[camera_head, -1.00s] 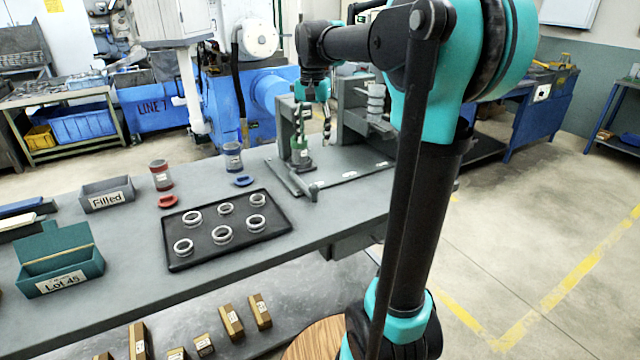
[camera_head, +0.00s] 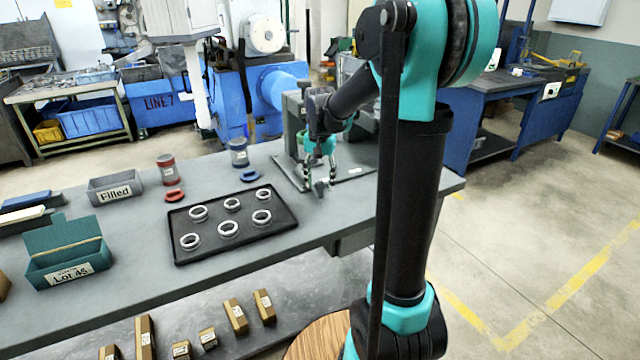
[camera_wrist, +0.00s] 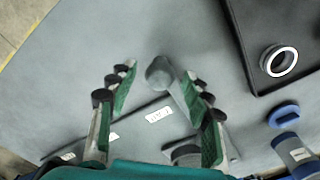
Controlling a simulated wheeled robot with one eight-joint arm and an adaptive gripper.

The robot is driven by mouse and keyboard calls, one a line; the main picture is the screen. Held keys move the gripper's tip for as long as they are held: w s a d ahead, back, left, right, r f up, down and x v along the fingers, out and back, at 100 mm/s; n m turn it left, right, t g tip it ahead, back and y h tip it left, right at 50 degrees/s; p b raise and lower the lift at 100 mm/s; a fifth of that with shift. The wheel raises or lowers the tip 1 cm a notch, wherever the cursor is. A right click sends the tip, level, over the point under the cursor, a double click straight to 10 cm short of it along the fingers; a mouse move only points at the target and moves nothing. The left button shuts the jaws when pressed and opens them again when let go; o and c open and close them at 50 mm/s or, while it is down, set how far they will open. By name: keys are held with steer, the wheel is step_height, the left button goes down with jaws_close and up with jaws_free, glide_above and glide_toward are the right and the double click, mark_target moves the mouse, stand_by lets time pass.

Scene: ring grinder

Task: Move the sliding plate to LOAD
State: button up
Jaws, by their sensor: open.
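The grinder fixture (camera_head: 293,128), a grey upright frame on a flat base plate (camera_head: 358,163), stands at the back right of the bench. A grey round-ended handle (camera_head: 322,187) sticks out at its front; it also shows in the wrist view (camera_wrist: 161,73). My gripper (camera_head: 319,173) is over the front of the fixture, pointing down. In the wrist view my gripper (camera_wrist: 157,75) is open, with the handle's knob between its fingertips; I cannot tell whether they touch it. A small white label (camera_wrist: 159,115) lies on the plate, too blurred to read. My gripper hides much of the sliding plate.
A black tray (camera_head: 178,252) with several metal rings lies left of the fixture. A red jar (camera_head: 167,170) and a blue jar (camera_head: 239,153) stand behind it, with a red lid and a blue lid (camera_head: 250,177) near them. Bins stand further left.

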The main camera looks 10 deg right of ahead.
steer(key=shift+f, duration=0.5)
jaws_close()
